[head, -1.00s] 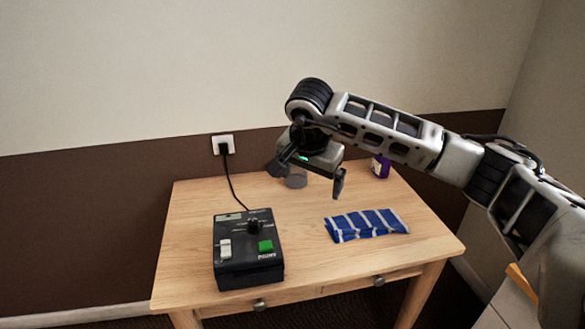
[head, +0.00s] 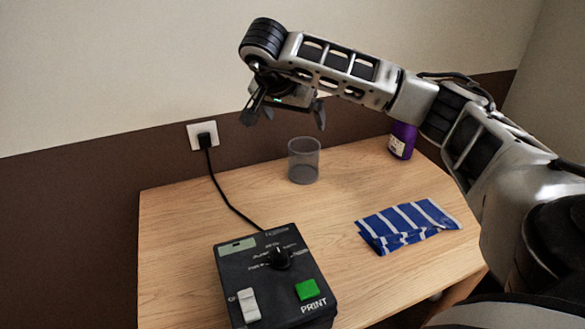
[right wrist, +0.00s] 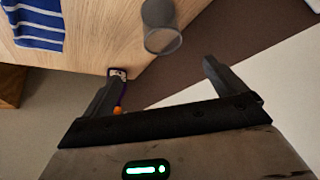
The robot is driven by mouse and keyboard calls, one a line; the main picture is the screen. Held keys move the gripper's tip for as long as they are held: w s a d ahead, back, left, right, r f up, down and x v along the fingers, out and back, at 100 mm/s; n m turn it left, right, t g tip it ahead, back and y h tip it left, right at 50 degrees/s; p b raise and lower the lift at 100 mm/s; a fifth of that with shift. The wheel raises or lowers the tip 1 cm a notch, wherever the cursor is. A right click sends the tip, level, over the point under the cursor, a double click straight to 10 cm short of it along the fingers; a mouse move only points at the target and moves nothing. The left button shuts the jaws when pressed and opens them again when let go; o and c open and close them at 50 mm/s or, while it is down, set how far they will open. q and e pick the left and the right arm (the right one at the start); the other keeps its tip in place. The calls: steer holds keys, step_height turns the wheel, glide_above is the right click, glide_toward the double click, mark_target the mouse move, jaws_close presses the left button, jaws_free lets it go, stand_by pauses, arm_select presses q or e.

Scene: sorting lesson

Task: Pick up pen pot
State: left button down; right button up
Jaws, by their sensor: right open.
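The pen pot (head: 304,162) is a grey, see-through, empty-looking cup standing upright near the back edge of the wooden table. My right gripper (head: 284,119) is open and empty, above and a little left of the pot in the head view, apart from it. In the right wrist view the pot (right wrist: 161,26) lies beyond the gap between the two open fingers (right wrist: 162,69). My left gripper is not in view.
A black control box (head: 272,280) with a green button stands at the front left, its cord running to a wall socket (head: 203,134). A blue-and-white striped cloth (head: 408,225) lies at the right. A purple bottle (head: 402,141) stands at the back right. The table's middle is clear.

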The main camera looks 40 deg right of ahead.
steer(key=f, duration=0.2)
glide_toward(300, 142)
step_height(300, 142, down, 5)
steer(key=s, duration=0.2)
steer(key=shift+d+b+x, duration=0.15)
steer(key=shift+b+x, duration=0.05)
steer(key=shift+x, duration=1.2)
steer(key=shift+d+b+x, duration=0.15)
steer(key=shift+b+x, duration=0.05)
steer(key=shift+x, duration=1.25)
steer(key=shift+s+r, duration=0.1)
steer(key=shift+r, duration=0.05)
steer(key=shift+c, duration=0.4)
steer(key=c, duration=1)
steer(key=shift+c, duration=0.2)
steer(key=shift+r, duration=0.1)
